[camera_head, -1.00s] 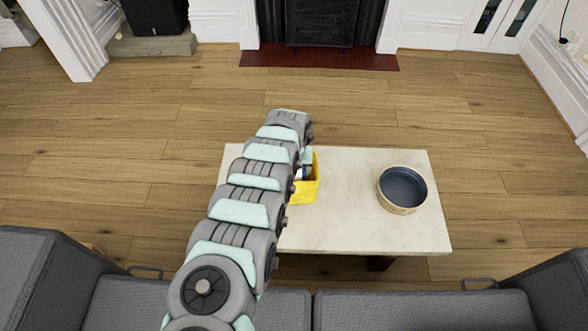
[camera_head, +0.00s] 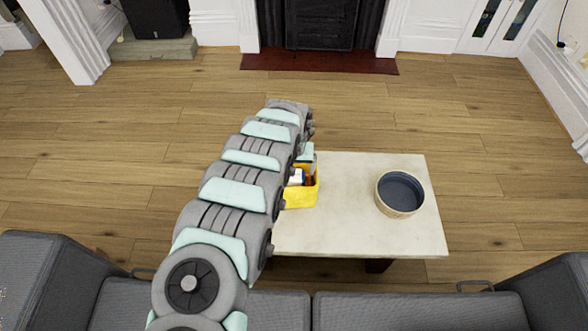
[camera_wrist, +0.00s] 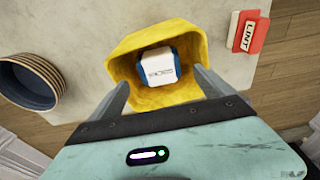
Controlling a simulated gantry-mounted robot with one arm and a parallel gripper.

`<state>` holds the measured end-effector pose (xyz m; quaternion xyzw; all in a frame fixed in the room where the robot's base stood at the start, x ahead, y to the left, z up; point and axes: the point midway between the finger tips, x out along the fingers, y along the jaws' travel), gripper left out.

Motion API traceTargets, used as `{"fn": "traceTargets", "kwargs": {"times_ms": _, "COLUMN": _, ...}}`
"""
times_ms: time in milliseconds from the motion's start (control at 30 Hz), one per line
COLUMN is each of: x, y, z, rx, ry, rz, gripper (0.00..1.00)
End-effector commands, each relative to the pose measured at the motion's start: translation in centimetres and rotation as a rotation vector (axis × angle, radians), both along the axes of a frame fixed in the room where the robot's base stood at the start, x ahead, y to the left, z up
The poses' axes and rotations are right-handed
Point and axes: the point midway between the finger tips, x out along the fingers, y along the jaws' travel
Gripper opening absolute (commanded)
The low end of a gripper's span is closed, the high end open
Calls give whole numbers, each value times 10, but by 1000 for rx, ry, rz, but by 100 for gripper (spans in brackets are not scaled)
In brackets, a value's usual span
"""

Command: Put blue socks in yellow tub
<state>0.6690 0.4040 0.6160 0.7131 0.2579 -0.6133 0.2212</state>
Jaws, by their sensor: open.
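The yellow tub (camera_head: 301,198) stands on the pale table, partly covered by my arm in the head view. It also shows in the wrist view (camera_wrist: 180,38). A bundle with a white band and blue ends, which looks like the blue socks (camera_wrist: 156,65), lies inside the tub. A white bit of it shows in the head view (camera_head: 296,177). My gripper (camera_wrist: 162,80) is open above the tub, with its fingers apart on either side of the bundle. I cannot tell whether they touch it. In the head view the fingers are hidden.
A round bowl (camera_head: 400,193), dark inside, stands on the right of the pale table (camera_head: 350,225); it also shows in the wrist view (camera_wrist: 30,80). A red and white box marked LINT (camera_wrist: 250,33) is beside the tub. A grey sofa (camera_head: 420,310) lies in front.

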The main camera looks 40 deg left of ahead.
Motion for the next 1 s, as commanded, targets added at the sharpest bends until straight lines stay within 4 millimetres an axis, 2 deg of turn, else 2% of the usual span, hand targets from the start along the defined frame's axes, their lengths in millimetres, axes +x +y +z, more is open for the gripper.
{"fn": "traceTargets", "kwargs": {"times_ms": 33, "x": -1, "y": -1, "z": 14, "rx": 1, "ry": 1, "rz": -1, "gripper": 92}}
{"fn": "traceTargets", "kwargs": {"times_ms": 200, "x": -4, "y": -3, "z": 42, "rx": 3, "ry": 0, "rz": -2, "gripper": 92}}
{"fn": "traceTargets", "kwargs": {"times_ms": 433, "x": -8, "y": -7, "z": 69, "rx": 0, "ry": 0, "rz": 1, "gripper": 92}}
{"fn": "traceTargets", "kwargs": {"times_ms": 833, "x": -8, "y": -8, "z": 74, "rx": 1, "ry": -3, "rz": -1, "gripper": 92}}
{"fn": "traceTargets", "kwargs": {"times_ms": 933, "x": 11, "y": -14, "z": 67, "rx": 9, "ry": -46, "rz": -18, "gripper": 92}}
{"fn": "traceTargets", "kwargs": {"times_ms": 1000, "x": 40, "y": -22, "z": 58, "rx": 25, "ry": -112, "rz": -39, "gripper": 92}}
